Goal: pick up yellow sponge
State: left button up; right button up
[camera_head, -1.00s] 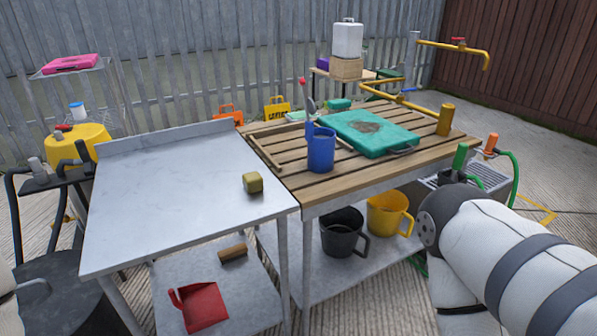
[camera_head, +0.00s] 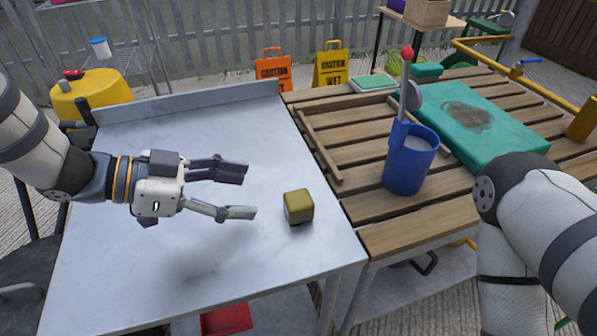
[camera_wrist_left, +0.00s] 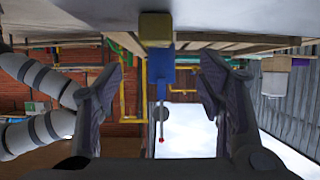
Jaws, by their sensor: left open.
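The yellow sponge (camera_head: 299,207) is a small olive-yellow block on the grey metal table (camera_head: 130,262), near its right edge. My left gripper (camera_head: 240,192) is open and empty above the table, just left of the sponge, its fingers pointing right towards it. The fingers are apart from the sponge. In the left wrist view, which is upside down, the sponge (camera_wrist_left: 156,29) shows ahead, at the top between the two spread fingers (camera_wrist_left: 160,85). My right arm shows at the right of the head view, but its gripper is outside the picture.
A blue mug (camera_head: 408,165) holding tools stands on the slatted wooden table (camera_head: 420,229), right of the sponge. A teal board (camera_head: 505,140) lies farther right. A raised lip (camera_head: 190,102) runs along the metal table's back. The metal table's front is clear.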

aim_at(293, 200)
pick_arm(q)
jog(key=d, duration=0.1)
jog(key=d+f, duration=0.1)
jog(key=d, duration=0.1)
jog(key=d+f, duration=0.1)
jog(key=shift+d+f+b, duration=0.2)
jog(key=shift+d+b, duration=0.15)
jog(key=shift+d, duration=0.05)
jog(key=x, duration=0.6)
jog(key=shift+w+f+b, duration=0.1)
jog(key=shift+w+b, duration=0.2)
jog(key=shift+w, duration=0.1)
jog(key=shift+a, duration=0.1)
jog(key=c, duration=1)
pick_arm(e)
jog(key=s, duration=0.1)
jog(key=s+f, duration=0.1)
jog(key=shift+s+f, duration=0.3)
jog(key=shift+s, duration=0.1)
